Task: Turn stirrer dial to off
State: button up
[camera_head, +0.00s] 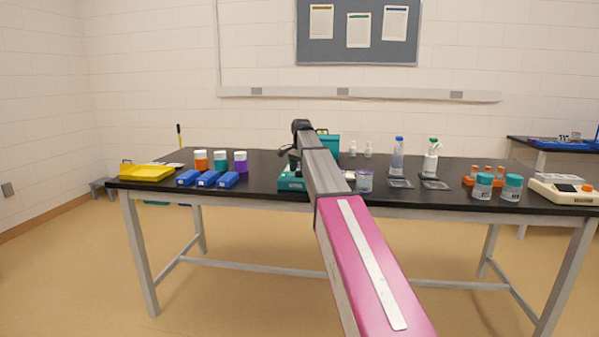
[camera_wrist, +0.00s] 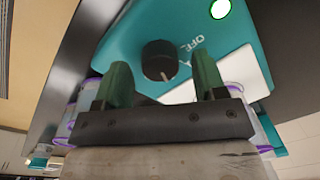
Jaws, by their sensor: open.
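The stirrer (camera_wrist: 120,45) is a teal box with a round black dial (camera_wrist: 160,55) on its face. A small pale mark shows at the dial's lower edge in the wrist view. The printed word OFF (camera_wrist: 190,44) is just to the dial's right, away from that mark. A green light (camera_wrist: 220,8) glows on the same face. My gripper (camera_wrist: 160,63) is open, one green finger on each side of the dial in the picture; I cannot tell whether either touches it. In the head view the stirrer (camera_head: 291,183) is partly hidden by my arm.
Blue blocks (camera_head: 207,179) and capped jars (camera_head: 220,160) stand left of the stirrer on the black bench (camera_head: 265,165). A purple-rimmed cup (camera_head: 364,181) stands close on its right. Bottles (camera_head: 397,158) and a white device (camera_head: 563,189) are farther right. A teal box (camera_head: 329,146) is behind my arm.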

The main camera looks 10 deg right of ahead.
jog(key=shift+f, duration=0.35)
jog(key=c, duration=0.9)
jog(key=shift+c, duration=0.2)
